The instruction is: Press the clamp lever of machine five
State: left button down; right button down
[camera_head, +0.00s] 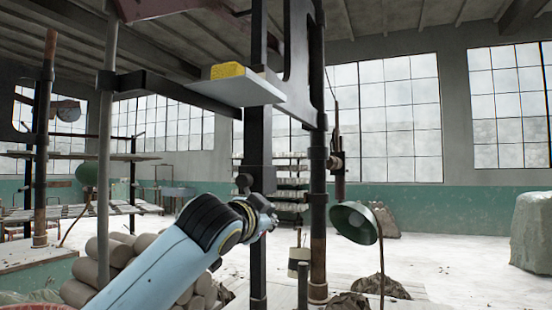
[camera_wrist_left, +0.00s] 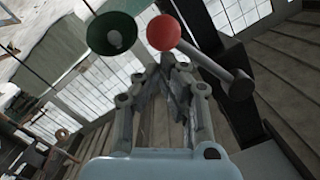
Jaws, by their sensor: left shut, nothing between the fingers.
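My left arm comes in from the lower left in the head view. Its gripper (camera_head: 266,214) is in front of a dark upright machine frame (camera_head: 257,140). In the left wrist view the left gripper's fingers (camera_wrist_left: 174,62) are closed together and empty. A red ball knob (camera_wrist_left: 163,32) on a dark grey lever rod (camera_wrist_left: 207,66) appears just beyond the fingertips. Whether they touch cannot be told. The rod slopes down right to a round pivot end (camera_wrist_left: 240,86). I cannot make out the red knob in the head view. No machine number is readable. My right gripper is not in view.
A shelf (camera_head: 240,92) with a yellow block (camera_head: 228,70) juts out above my gripper. A green lamp (camera_head: 354,222) stands to the right; a green shade (camera_wrist_left: 112,35) shows beside the knob. Stacked clay-coloured cylinders (camera_head: 103,247) lie behind my arm. A wrapped block (camera_head: 532,230) stands far right.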

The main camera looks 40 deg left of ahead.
pick_arm(q)
jog(key=shift+s+a+f+m+y+p, duration=0.15)
jog(key=shift+s+a+f+m+p, duration=0.1)
jog(key=shift+a+f+m, duration=0.5)
jog(key=shift+s+a+f+m+y+p, duration=0.15)
jog(key=shift+a+f+m+p, duration=0.15)
jog(key=shift+a+m, duration=0.75)
jog(key=shift+d, duration=0.2)
jog(key=shift+w+r, duration=0.1)
